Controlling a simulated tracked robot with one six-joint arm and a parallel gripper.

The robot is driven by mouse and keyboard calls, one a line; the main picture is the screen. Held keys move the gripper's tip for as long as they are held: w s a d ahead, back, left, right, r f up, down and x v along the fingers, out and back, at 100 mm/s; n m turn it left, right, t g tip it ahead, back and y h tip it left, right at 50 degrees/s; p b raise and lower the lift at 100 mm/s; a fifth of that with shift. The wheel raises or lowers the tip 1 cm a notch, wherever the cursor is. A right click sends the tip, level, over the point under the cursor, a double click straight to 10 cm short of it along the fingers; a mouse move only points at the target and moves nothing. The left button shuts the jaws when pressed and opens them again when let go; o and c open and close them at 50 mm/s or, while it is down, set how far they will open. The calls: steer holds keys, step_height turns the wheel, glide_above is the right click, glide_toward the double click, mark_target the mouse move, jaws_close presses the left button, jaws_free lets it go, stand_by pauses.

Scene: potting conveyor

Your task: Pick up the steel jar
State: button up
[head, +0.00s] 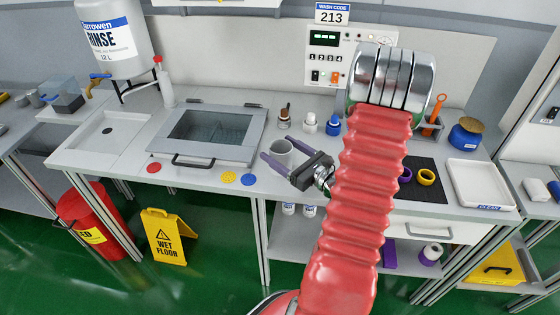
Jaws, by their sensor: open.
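A grey metal-looking jar (281,149), which looks like the steel jar, stands upright on the bench just right of the lidded basin. My gripper (277,147) is open, its two purple-grey fingers spread and pointing toward the jar. In the picture one finger lies on the jar's left and lower side and the other at its upper right. The jar shows between them. I cannot tell whether either finger touches it. Part of the jar's lower right is hidden by my gripper, and my red arm covers the bench to the right.
Several small bottles, including a white one (310,122) and a blue one (333,124), stand behind the jar. The basin (205,130) is on the left. Red, yellow and blue discs (228,177) lie along the front edge. A white tray (478,184) lies at the right.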

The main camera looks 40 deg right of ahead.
mark_target(273, 145)
steer(key=shift+w+a, duration=0.15)
steer(key=shift+w, duration=2.05)
steer(key=shift+c, duration=0.4)
steer(key=c, duration=1.2)
